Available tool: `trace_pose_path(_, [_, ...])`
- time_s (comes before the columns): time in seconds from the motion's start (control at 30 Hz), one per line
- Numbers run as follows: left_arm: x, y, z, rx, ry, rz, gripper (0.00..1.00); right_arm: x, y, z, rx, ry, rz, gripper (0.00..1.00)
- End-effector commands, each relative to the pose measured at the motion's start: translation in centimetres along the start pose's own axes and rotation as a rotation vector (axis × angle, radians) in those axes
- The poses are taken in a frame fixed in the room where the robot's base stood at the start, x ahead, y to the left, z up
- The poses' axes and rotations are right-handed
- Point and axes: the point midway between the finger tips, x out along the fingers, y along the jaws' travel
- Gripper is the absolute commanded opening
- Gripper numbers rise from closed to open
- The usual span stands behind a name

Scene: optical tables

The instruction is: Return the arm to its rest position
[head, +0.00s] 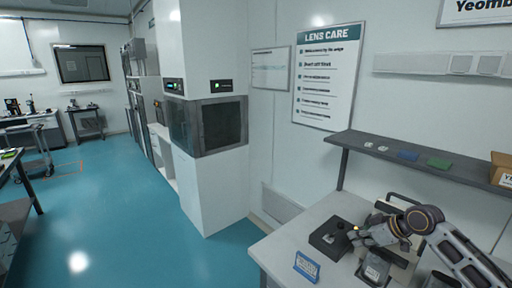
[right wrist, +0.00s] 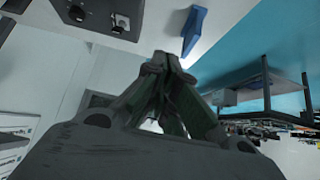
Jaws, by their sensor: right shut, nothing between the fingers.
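My right arm comes in from the right edge of the head view, over a light grey table (head: 272,250). Its gripper (head: 356,233) is above the table beside a dark box-shaped device (head: 328,240). In the right wrist view the right gripper's fingers (right wrist: 168,62) meet at the tips, shut and empty. The dark device also shows at the top of that view (right wrist: 112,14). My left gripper is in neither view.
A dark shelf (head: 400,150) with small items, a blue pad (head: 407,155) and a green pad (head: 439,163) hangs above the table. Another device (head: 376,270) sits under my arm.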

Motion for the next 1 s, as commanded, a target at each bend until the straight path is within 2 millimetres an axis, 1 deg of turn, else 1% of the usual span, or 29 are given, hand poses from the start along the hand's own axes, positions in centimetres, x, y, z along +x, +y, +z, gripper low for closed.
trace_pose_path(0.23, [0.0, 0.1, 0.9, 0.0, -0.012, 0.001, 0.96, 1.2, -1.4, 0.9, -0.001, -0.019, -0.007, 0.0])
trace_pose_path(0.43, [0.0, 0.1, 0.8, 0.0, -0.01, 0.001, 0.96, 2.4, -2.8, 2.0, -0.001, -0.041, -0.012, 0.0])
trace_pose_path(0.57, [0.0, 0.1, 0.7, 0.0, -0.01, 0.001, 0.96, 3.5, -4.2, 3.0, -0.001, -0.059, -0.015, 0.0])
trace_pose_path(0.77, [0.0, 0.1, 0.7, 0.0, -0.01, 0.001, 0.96, 5.5, -7.3, 5.1, 0.004, -0.098, -0.02, 0.0])
trace_pose_path(1.0, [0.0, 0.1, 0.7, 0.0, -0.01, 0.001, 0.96, 7.9, -12.8, 8.7, 0.028, -0.157, -0.013, 0.0])
